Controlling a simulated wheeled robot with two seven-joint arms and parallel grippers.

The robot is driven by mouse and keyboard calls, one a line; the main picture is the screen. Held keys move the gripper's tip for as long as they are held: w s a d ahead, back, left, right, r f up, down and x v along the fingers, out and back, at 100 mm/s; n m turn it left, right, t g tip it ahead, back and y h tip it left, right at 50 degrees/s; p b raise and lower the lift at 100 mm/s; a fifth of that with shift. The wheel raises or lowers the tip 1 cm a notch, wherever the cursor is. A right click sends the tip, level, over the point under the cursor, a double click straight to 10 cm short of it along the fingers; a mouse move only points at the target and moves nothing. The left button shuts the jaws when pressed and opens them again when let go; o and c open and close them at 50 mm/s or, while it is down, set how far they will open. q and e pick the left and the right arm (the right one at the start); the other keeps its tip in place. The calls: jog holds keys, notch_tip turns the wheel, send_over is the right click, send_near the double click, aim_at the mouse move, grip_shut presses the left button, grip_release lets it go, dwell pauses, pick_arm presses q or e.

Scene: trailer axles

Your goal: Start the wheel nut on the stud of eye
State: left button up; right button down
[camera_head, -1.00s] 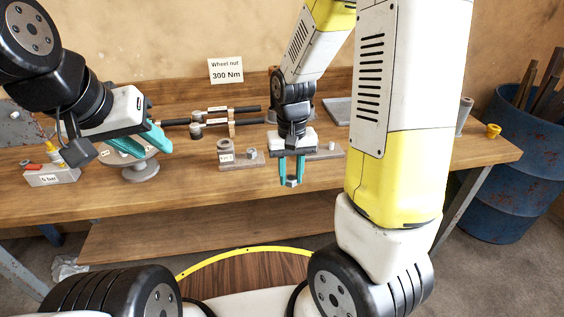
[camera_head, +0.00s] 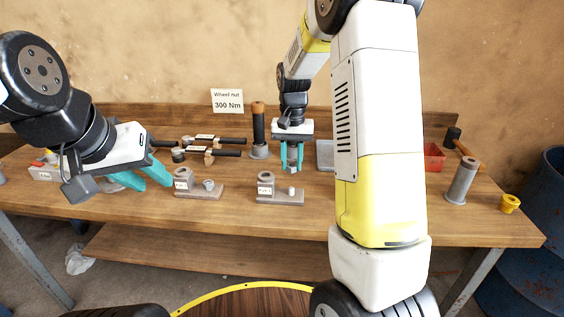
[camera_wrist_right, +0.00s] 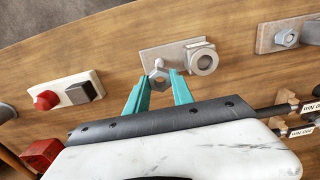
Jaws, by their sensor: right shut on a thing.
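My right gripper (camera_head: 292,160) is shut on a grey hex wheel nut (camera_head: 292,169); the nut also shows between the teal fingertips in the right wrist view (camera_wrist_right: 159,83). A grey block with a round eye and a label too small to read (camera_head: 280,198) lies on the bench below. Its short pale stud (camera_head: 291,190) stands just below the nut in the head view. In the wrist view the stud's round tip (camera_wrist_right: 158,63) shows just beyond the nut, apparently apart from it. My left gripper (camera_head: 143,179) is open and empty over the bench's left part.
A similar block (camera_head: 205,192) to the left carries a nut. A grey cylinder (camera_head: 462,182), yellow part (camera_head: 510,203) and red bin (camera_head: 434,157) are right. A blue barrel stands beyond.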

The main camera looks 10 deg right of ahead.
jog(key=shift+d, duration=0.1)
dwell(0.3)
jog(key=shift+f, duration=2.85)
jog(key=shift+f, duration=0.55)
jog(key=c, duration=1.8)
grip_release()
grip_shut()
